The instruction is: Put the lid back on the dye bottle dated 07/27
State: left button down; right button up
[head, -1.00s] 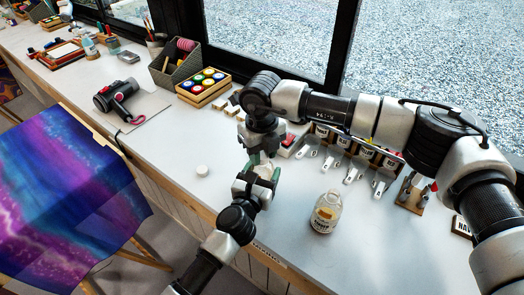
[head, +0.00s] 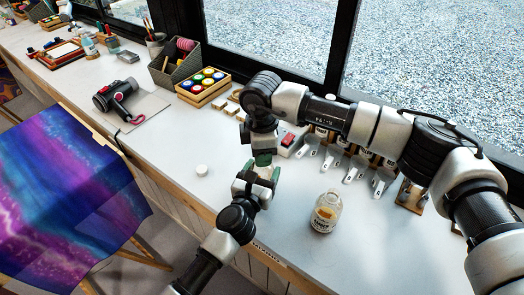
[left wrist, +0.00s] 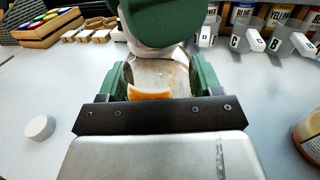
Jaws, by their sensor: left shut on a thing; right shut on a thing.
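My left gripper (left wrist: 158,88) is shut on a pale, translucent bottle (left wrist: 155,72) with an orange patch low on its side; it also shows in the head view (head: 258,178). My right gripper (head: 263,159) comes from above and is shut at that bottle's top; its green fingers hide whether it grips a lid or the neck. A second clear bottle (head: 327,211) with a pale label and amber contents stands uncapped on the table, apart from both grippers. A loose round white lid (head: 202,170) lies flat to the left. No date is readable.
A row of labelled dye containers with white scoops (head: 353,168) stands at the back right. A wooden tray of paint pots (head: 203,85), a basket (head: 176,68) and a hair dryer (head: 117,97) stand farther left. The tabletop around the second bottle is clear.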

jog(key=m, duration=0.5)
jog(key=o, duration=0.9)
jog(key=shift+r, duration=2.25)
jog(key=shift+c, duration=0.4)
